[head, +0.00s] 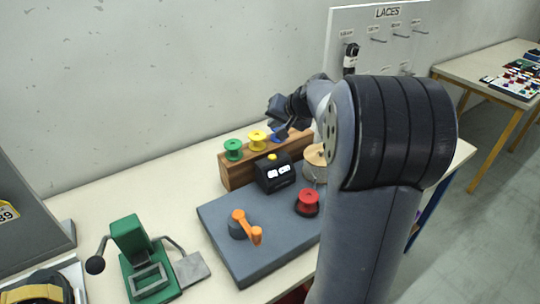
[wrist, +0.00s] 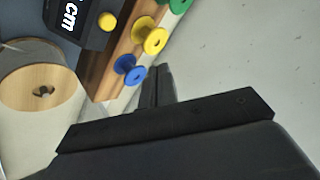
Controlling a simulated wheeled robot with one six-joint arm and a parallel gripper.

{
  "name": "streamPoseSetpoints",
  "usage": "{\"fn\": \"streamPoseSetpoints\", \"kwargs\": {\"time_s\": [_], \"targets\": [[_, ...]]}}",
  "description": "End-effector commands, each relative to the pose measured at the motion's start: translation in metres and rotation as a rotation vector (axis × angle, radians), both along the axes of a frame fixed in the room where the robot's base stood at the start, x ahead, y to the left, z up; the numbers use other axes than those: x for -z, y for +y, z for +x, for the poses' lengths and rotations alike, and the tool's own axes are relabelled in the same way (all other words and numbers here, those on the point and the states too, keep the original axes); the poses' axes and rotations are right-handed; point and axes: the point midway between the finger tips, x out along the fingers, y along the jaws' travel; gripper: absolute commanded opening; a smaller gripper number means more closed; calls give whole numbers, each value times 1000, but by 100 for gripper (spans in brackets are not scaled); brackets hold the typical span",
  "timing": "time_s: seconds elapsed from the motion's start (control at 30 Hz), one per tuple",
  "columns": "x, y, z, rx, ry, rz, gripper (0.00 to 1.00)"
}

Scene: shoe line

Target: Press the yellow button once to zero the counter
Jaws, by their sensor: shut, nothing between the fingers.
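The counter (head: 275,175) is a small black box with white display marks, standing on a grey board in the head view. Its yellow button (head: 272,156) sits on top. In the wrist view the counter (wrist: 78,18) is at the upper left, with "cm" on its face, and the round yellow button (wrist: 107,22) is in plain sight. My gripper (head: 282,131) is above the far side of the spool rack, behind the counter and apart from the button. In the wrist view my gripper's fingers (wrist: 157,72) are together and empty, beside the blue spool.
A wooden rack (head: 238,177) holds green (head: 233,149), yellow (head: 257,137) and blue (wrist: 130,70) spools close to the counter. A wall stands behind the table.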

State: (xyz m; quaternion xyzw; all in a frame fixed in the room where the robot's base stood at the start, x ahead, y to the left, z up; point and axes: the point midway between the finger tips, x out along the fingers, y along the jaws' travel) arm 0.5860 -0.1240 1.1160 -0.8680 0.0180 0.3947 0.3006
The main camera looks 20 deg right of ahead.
Motion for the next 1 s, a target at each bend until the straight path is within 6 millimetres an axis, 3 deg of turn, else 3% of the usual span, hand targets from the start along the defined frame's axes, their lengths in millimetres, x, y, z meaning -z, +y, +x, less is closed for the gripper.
{"fn": "streamPoseSetpoints", "kwargs": {"time_s": [0.27, 0.73, 1.0], "targets": [[11, 1, 0, -1, 1, 0, 0], [74, 0, 0, 0, 1, 0, 0], [89, 0, 0, -1, 0, -1, 0]]}}
